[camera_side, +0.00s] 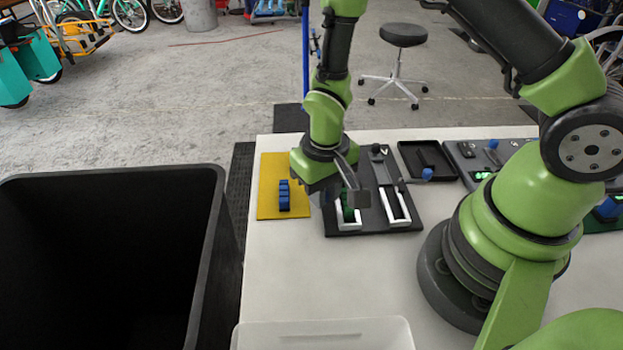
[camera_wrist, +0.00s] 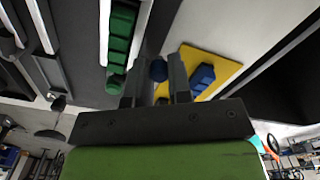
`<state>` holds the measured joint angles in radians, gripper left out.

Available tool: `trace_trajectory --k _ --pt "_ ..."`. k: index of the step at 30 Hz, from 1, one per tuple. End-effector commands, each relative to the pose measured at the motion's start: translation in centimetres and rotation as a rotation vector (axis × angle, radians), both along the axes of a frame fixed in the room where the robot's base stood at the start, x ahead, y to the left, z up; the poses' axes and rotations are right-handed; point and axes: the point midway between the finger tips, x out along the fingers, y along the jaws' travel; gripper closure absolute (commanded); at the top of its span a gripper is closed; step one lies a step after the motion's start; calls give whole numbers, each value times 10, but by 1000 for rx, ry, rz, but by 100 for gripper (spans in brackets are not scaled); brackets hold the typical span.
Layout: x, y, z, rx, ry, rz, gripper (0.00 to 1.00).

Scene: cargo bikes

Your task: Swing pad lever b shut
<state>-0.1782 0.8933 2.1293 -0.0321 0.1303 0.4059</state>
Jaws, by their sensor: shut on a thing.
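The dark pad fixture (camera_side: 384,226) lies on the white bench and has two white-framed slots. A green ridged pad (camera_wrist: 120,38) sits in the left slot; in the side view it is partly behind my gripper. The right slot (camera_side: 396,205) shows no pad. My gripper (camera_side: 352,192) is low over the left slot. No letters are readable, so I cannot tell which lever is b.
A blue ridged pad (camera_side: 284,196) lies on a yellow mat (camera_side: 268,178) left of the fixture. A black tray (camera_side: 425,160) and a unit with green displays (camera_side: 466,153) are to the right. A black bin (camera_side: 212,200) stands left; a pale tray (camera_side: 322,335) is in front.

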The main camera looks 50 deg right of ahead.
Motion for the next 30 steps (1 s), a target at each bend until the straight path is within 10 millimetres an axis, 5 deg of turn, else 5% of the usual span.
trace_trajectory --k 5,6,8,17,30 --pt "-6 -3 -2 -3 22 -10 98" --pt "-6 -3 -2 -4 23 -10 74" --pt "-6 -3 -2 -4 23 -9 62" --pt "-5 -2 1 -3 18 -7 62" --pt "-3 -1 42 -1 9 -2 62"
